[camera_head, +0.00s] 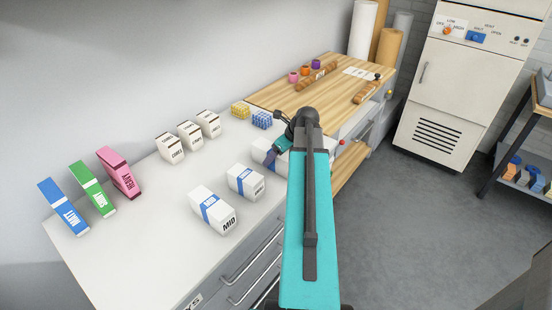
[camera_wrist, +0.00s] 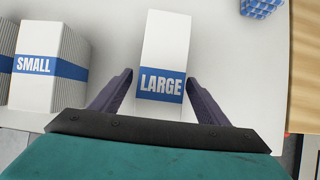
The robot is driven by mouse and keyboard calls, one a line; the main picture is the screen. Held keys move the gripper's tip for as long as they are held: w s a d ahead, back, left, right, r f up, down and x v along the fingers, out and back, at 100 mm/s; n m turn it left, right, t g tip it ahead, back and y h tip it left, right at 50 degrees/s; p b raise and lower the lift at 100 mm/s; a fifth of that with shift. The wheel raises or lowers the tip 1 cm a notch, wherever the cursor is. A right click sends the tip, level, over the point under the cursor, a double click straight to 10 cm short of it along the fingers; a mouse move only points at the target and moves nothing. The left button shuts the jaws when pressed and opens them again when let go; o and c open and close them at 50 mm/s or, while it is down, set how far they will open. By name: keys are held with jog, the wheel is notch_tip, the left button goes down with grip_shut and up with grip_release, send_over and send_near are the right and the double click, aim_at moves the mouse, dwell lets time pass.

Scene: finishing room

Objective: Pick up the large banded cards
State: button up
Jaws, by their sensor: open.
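The large banded cards (camera_wrist: 166,42) are a white block with a blue band reading LARGE, in the upper middle of the wrist view. In the head view they are partly hidden behind my arm, with a white part (camera_head: 260,148) showing at its left. My gripper (camera_wrist: 160,78) is open, with one dark purple finger on each side of the block's banded end. The fingers look apart from its sides. In the head view one finger (camera_head: 268,156) shows beside the block, and the rest of the gripper is mostly hidden.
A white block banded SMALL (camera_wrist: 50,65) stands left of the gripper. A MID block (camera_head: 211,210) is nearer the front. Blue patterned (camera_head: 262,119) and yellow (camera_head: 240,110) blocks lie behind. Small cartons (camera_head: 190,135) and colored boxes (camera_head: 92,187) line the wall side. A wooden board (camera_head: 300,88) is beyond.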

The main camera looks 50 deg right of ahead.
dwell(0.5)
jog(key=shift+w, duration=0.1)
jog(key=c, duration=1.5)
jog(key=shift+r, duration=0.2)
jog(key=shift+r+b, duration=0.4)
jog(key=shift+r, duration=0.65)
jog(key=s+d+r+b, duration=0.1)
jog(key=s+r+b, duration=0.1)
jog(key=s, duration=1.4)
jog(key=shift+d+r+b, duration=0.25)
jog(key=shift+d+b, duration=0.1)
jog(key=shift+d, duration=0.05)
